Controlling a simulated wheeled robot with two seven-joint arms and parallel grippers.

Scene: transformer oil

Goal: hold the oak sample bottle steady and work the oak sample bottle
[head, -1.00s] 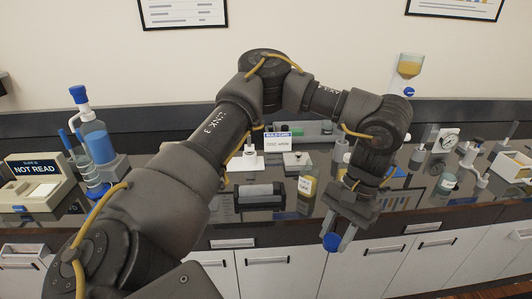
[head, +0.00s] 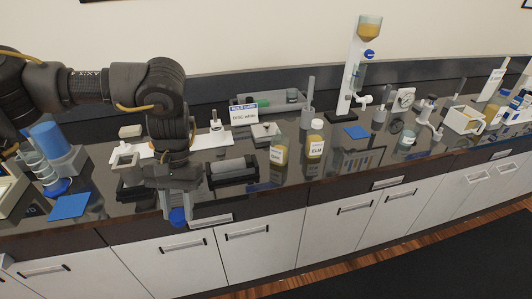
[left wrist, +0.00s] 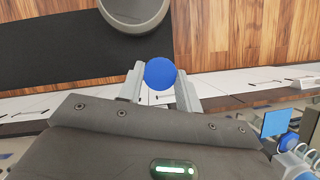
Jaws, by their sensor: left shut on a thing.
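My left gripper (head: 181,206) hangs at the front edge of the counter, at left in the head view. It is shut on a small round blue cap (head: 178,217). In the left wrist view the blue cap (left wrist: 160,73) sits between the two fingertips; whether anything is attached behind it is hidden. An amber-filled bottle (head: 279,148) with a white label stands upright right of the gripper, well apart from it. Its label is too small to read, so I cannot tell whether it is the oak sample bottle. Beside it stands a bottle labelled ELM (head: 315,141) with a white cap. My right gripper is not in view.
A dark rack with a grey roller (head: 232,170) lies between gripper and bottles. A tall white stand (head: 349,85) carries an amber funnel. The floor before the counter is clear.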

